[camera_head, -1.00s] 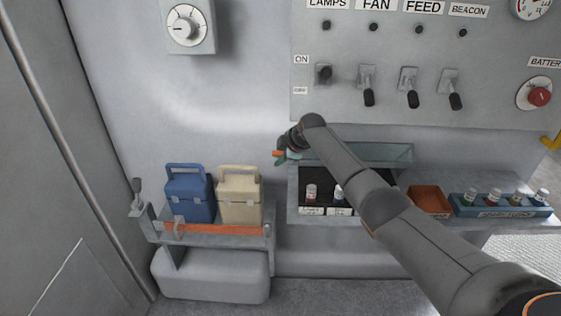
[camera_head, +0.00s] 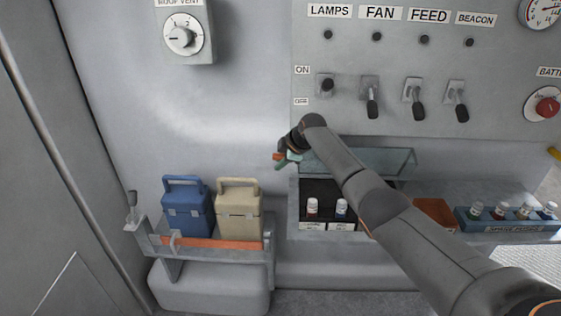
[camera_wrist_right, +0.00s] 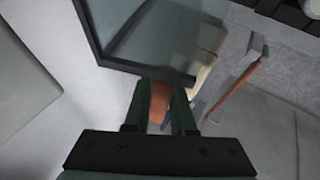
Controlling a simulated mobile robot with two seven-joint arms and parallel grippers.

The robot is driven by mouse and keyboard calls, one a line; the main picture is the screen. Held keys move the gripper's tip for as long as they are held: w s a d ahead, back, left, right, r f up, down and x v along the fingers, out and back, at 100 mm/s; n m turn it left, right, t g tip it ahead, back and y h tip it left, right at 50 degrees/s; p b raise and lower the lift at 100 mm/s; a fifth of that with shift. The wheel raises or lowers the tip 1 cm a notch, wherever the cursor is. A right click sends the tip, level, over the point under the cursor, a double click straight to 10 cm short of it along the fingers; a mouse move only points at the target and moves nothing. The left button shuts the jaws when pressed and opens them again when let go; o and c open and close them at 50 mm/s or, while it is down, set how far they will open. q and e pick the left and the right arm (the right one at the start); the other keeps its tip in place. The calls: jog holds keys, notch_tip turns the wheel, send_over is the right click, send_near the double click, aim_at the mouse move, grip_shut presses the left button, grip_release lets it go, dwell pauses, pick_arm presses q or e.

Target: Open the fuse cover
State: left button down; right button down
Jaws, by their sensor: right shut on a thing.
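The fuse cover (camera_head: 385,162) is a clear pane in a dark frame, and it stands raised and tilted above the open fuse box (camera_head: 293,212). It also shows in the right wrist view (camera_wrist_right: 150,35), just beyond the fingertips. My right gripper (camera_head: 284,159) is at the cover's left end and is shut on its orange tab (camera_wrist_right: 160,98), which shows between the fingers (camera_wrist_right: 160,108). Two fuses (camera_head: 312,207) (camera_head: 341,208) with white caps stand in the box. My right forearm hides the right part of the box. My left gripper is not in view.
A blue case (camera_head: 187,212) and a beige case (camera_head: 238,214) stand on a bracket with an orange strap to the left. An orange tray (camera_head: 435,213) and a blue rack (camera_head: 510,226) of several fuses lie right. A switch panel (camera_head: 345,60) is above.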

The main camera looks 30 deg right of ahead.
jog(key=c, duration=0.8)
grip_release()
jog(key=shift+f, duration=0.1)
jog(key=v, duration=1.2)
jog(key=shift+r+p, duration=0.25)
jog(key=shift+p, duration=0.05)
jog(key=shift+s+a, duration=0.1)
jog(key=shift+s, duration=0.05)
